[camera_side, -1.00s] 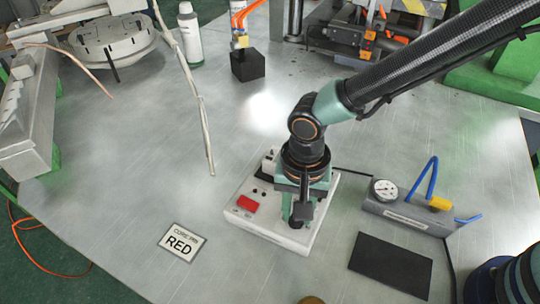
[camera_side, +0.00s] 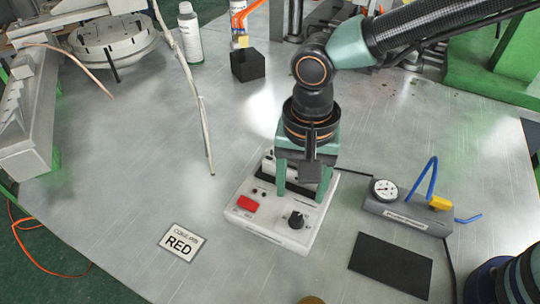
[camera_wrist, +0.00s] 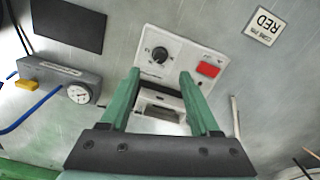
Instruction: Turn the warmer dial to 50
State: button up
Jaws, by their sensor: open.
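The warmer (camera_side: 270,213) is a white box on the metal table, with a red switch (camera_side: 247,204) at its left. Its black dial (camera_side: 296,220) is at the front right of its top and stands uncovered. In the wrist view the dial (camera_wrist: 160,54) shows just beyond the fingertips, left of the red switch (camera_wrist: 208,69). The scale is too small to read. My gripper (camera_side: 303,192) is open and empty, above and behind the dial in the side view. In the wrist view its green fingers (camera_wrist: 160,72) are spread wide over the rear part of the warmer.
A gauge block (camera_side: 400,212) with a blue hose and a dark pad (camera_side: 391,266) lie to the right. A card reading RED (camera_side: 181,243) lies to the left. A black cube (camera_side: 247,65) and a white bottle (camera_side: 190,35) stand at the back.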

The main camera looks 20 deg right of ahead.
jog(key=shift+r, duration=2.35)
jog(key=w+d+r+n+t+y, duration=0.1)
jog(key=w+d+r, duration=0.15)
jog(key=d, duration=0.65)
jog(key=w+d+r+n+t, duration=0.15)
jog(key=d+r, duration=0.25)
jog(key=d, duration=0.4)
jog(key=s+d+r+n+t+h, duration=0.1)
jog(key=s+d+n+t, duration=0.2)
jog(key=d, duration=1)
jog(key=shift+s+d+r, duration=0.2)
jog(key=shift+s+d, duration=0.15)
jog(key=shift+s, duration=0.1)
